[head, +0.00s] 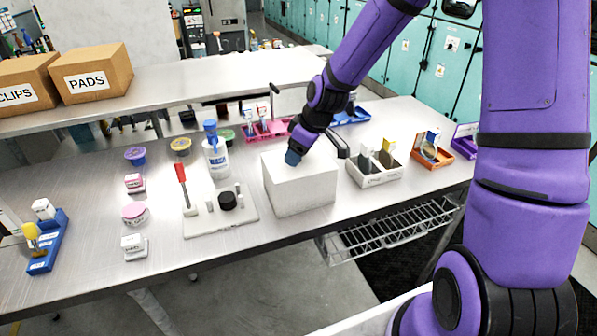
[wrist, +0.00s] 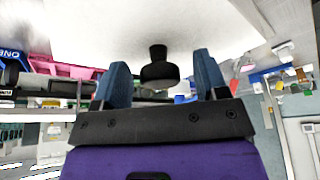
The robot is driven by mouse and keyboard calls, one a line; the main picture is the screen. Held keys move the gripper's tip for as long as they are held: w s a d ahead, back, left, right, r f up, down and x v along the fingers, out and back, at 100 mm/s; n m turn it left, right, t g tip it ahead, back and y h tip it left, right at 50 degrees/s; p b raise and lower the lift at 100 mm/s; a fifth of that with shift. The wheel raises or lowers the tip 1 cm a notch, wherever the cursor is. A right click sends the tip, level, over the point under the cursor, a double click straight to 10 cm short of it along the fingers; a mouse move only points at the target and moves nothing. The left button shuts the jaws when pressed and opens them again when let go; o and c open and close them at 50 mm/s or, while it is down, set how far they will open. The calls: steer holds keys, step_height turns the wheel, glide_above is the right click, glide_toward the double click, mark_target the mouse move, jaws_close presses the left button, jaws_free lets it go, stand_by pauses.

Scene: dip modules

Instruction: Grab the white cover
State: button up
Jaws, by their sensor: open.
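The white cover (head: 303,188) is a box-like block standing on the metal table, right of centre in the head view. In the wrist view its pale surface (wrist: 95,25) fills the upper part, with a black knob (wrist: 159,68) standing out from it. My gripper (head: 293,157) is at the cover's top, toward its left side. In the wrist view the two blue fingers of my gripper (wrist: 162,78) are apart, with the knob showing between them. I cannot tell whether they touch it. My arm hides the knob in the head view.
A white board (head: 220,222) with a red-handled tool is left of the cover. A white divided tray (head: 375,178) is close on its right. A white bottle (head: 216,160) and a pink tray (head: 265,131) stand behind. The table's front edge is near the cover.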

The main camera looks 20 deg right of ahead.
jaws_close()
steer(key=shift+r, duration=0.1)
stand_by(0.3)
